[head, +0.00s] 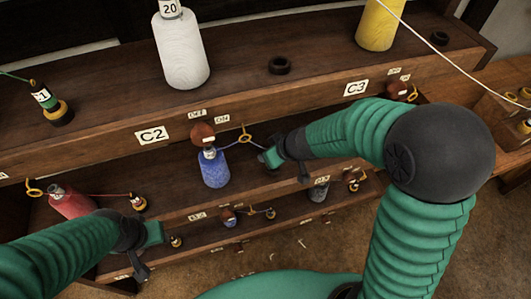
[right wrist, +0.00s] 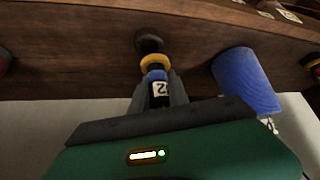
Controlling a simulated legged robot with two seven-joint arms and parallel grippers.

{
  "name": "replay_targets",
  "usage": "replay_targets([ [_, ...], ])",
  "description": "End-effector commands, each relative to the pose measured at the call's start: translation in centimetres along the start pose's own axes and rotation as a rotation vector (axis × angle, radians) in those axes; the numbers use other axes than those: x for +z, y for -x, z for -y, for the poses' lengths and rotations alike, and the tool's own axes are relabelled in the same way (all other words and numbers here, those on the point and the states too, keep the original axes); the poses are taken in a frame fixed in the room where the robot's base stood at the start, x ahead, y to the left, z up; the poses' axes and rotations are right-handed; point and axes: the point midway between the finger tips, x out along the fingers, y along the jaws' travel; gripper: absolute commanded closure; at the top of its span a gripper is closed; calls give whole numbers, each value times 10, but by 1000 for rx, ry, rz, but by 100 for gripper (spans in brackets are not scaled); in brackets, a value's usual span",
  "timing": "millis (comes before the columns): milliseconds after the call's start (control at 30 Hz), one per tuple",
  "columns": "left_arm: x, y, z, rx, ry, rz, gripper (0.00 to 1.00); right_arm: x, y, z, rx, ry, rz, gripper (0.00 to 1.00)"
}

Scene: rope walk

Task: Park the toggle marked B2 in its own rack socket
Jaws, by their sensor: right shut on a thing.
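My right gripper (head: 266,158) is shut on a dark toggle with a blue band and a white label (right wrist: 160,88), only partly readable as a 2. In the right wrist view a yellow collar (right wrist: 155,63) sits at its far end. Just beyond is a black ring-like socket (right wrist: 148,42) on the wooden rack. The collar and socket overlap in view; I cannot tell whether the toggle is seated. In the head view the held toggle is mostly hidden by the gripper. My left gripper (head: 153,234) is low at left, its fingers unclear.
A blue bobbin (head: 214,170) stands left of the right gripper, its cord passing by a yellow hook (head: 244,138). The shelf above holds a white bobbin (head: 182,52) and an empty black socket (head: 280,65).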

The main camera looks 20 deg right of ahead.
Motion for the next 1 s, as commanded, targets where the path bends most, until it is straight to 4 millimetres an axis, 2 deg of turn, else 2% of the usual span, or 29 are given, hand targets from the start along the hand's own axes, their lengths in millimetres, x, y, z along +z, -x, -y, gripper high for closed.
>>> replay_targets([
  [33, 2, -9, 0, 0, -1, 0, 64, 6, -8, -1, 0, -2, 0, 100],
  [200, 3, -14, 0, 0, -1, 0, 64, 8, -13, 2, 3, 1, 1, 100],
  [1000, 4, -18, 0, 0, -1, 0, 64, 10, -12, -1, 2, 2, 1, 100],
])
